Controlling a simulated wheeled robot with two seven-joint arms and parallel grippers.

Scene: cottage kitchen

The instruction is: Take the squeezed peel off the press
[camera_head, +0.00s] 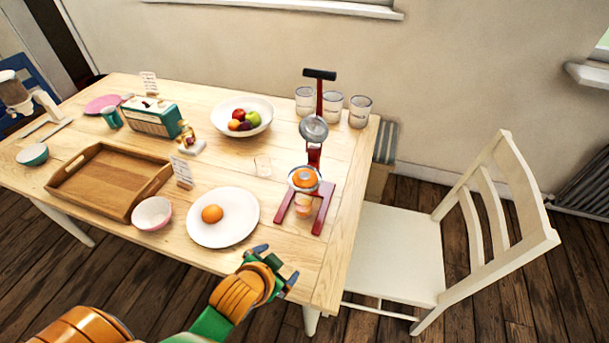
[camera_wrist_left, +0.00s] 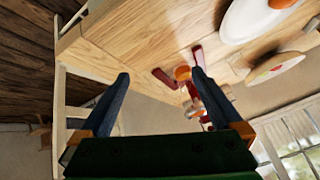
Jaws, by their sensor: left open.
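The red press (camera_head: 321,207) stands near the right end of the table with its lever up and its metal dome (camera_head: 313,128) raised. The orange peel (camera_head: 305,178) sits on the press's lower cup, above a glass (camera_head: 303,207) holding orange juice. My left gripper (camera_head: 277,266) is open and empty, in front of the press near the table's front edge, apart from it. In the left wrist view my left gripper (camera_wrist_left: 160,77) spreads its blue fingers, with the press (camera_wrist_left: 165,78) beyond them, partly behind the right-hand finger. My right gripper is out of view.
A white plate (camera_head: 237,235) with an orange (camera_head: 212,214) lies left of the press. A pink bowl (camera_head: 152,214) and wooden tray (camera_head: 88,205) are left; a chair (camera_head: 397,250) stands right.

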